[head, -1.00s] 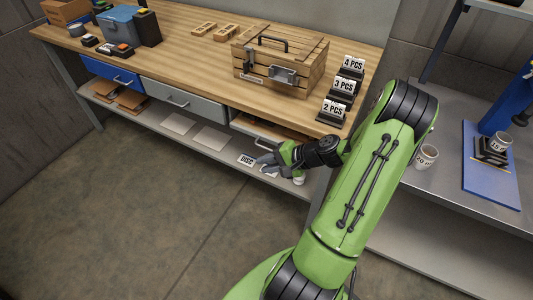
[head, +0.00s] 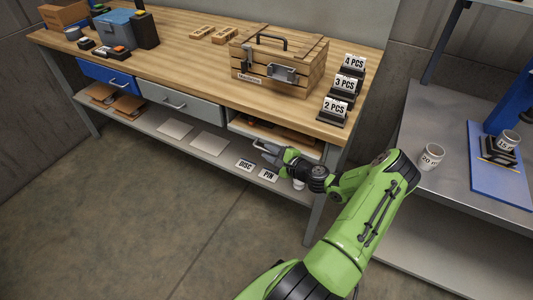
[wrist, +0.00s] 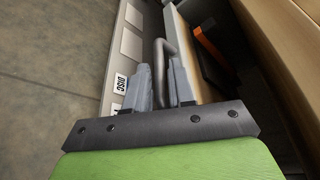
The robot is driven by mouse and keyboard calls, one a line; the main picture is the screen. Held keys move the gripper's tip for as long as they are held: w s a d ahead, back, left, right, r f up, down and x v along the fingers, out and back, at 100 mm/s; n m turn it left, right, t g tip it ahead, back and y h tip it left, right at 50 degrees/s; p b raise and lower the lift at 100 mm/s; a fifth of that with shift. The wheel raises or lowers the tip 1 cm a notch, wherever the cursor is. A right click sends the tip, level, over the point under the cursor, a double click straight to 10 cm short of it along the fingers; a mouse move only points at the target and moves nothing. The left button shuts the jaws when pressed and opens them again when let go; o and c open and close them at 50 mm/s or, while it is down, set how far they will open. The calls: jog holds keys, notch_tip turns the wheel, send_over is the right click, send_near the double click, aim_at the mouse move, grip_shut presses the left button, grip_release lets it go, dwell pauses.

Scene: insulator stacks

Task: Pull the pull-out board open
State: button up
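The pull-out board (head: 245,129) sits under the right part of the workbench, with a light grey front and a wooden top. It also shows in the wrist view (wrist: 187,42). Its grey bar handle (wrist: 165,52) lies between the two fingers of my gripper (wrist: 161,88) in the wrist view. The fingers look apart, with a gap around the handle; I cannot tell whether either touches it. In the head view my gripper (head: 264,147) is at the board's front, and partly hides the handle.
The workbench (head: 190,60) carries a wooden toolbox (head: 275,65) and number signs (head: 338,105). A lower shelf (head: 160,140) below has DISC (head: 245,165) and PIN (head: 269,175) labels. A bench leg (head: 318,205) stands right of my gripper. The floor in front is clear.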

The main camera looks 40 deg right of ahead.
jog(key=shift+x, duration=1.05)
grip_shut()
jog(key=shift+s, duration=0.1)
